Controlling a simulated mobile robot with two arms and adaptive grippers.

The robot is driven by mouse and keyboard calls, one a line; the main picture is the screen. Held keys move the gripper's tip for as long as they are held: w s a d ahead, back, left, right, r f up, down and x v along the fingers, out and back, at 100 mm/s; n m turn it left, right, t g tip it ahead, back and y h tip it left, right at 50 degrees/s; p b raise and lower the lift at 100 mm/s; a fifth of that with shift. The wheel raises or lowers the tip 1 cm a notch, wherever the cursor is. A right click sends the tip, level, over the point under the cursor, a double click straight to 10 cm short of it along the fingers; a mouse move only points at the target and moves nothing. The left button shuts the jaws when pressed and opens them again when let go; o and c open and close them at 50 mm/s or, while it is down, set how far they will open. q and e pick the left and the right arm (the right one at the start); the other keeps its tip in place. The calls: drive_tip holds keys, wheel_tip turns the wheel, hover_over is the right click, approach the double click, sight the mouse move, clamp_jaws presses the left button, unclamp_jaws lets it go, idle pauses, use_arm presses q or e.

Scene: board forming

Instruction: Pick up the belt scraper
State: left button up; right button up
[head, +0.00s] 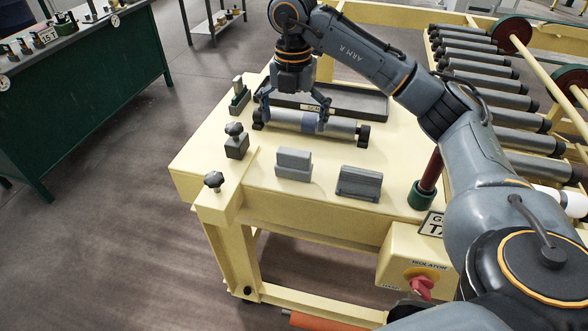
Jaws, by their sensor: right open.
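A long grey cylindrical bar (285,119) with a bluish band and dark end blocks lies across the cream table; it looks like the belt scraper, though I cannot be sure. My right gripper (293,110) is over it, pointing down. Its fingers are spread wide, one near the bar's left end and one by the bluish band. Whether they touch the bar cannot be told. Behind the bar is a dark shallow tray (362,103) with a label reading "SCR", partly hidden by the gripper. My left gripper is not in view.
Two grey blocks, one upright (293,164) and one ridged (358,184), stand in front of the bar. Black knobs (235,130) are at the left edge. A red post (430,172) and conveyor rollers (480,70) are on the right. A green bench (90,90) stands far left.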

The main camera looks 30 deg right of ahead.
sight(293, 151)
wheel_tip(293, 151, down, 8)
drive_tip(key=shift+r+p, duration=0.1)
drive_tip(key=shift+p, duration=0.5)
drive_tip(key=f, duration=0.1)
drive_tip(key=f+p, duration=0.1)
drive_tip(key=f, duration=0.1)
drive_tip(key=f+p, duration=0.1)
drive_tip(key=f, duration=0.1)
drive_tip(key=shift+w+d, duration=0.2)
drive_tip(key=shift+w, duration=0.05)
drive_tip(key=shift+f, duration=0.25)
drive_tip(key=c, duration=1.1)
drive_tip(key=shift+r, duration=0.1)
drive_tip(key=shift+r, duration=0.5)
drive_tip(key=s+a+r+b, duration=0.1)
drive_tip(key=s+r, duration=0.3)
drive_tip(key=s+a+r+b, duration=0.2)
drive_tip(key=s+r, duration=0.2)
drive_tip(key=s+a+r+b, duration=0.1)
drive_tip(key=s+a+r, duration=0.1)
drive_tip(key=s+r, duration=0.2)
drive_tip(key=shift+s+a, duration=0.1)
drive_tip(key=shift+s, duration=0.45)
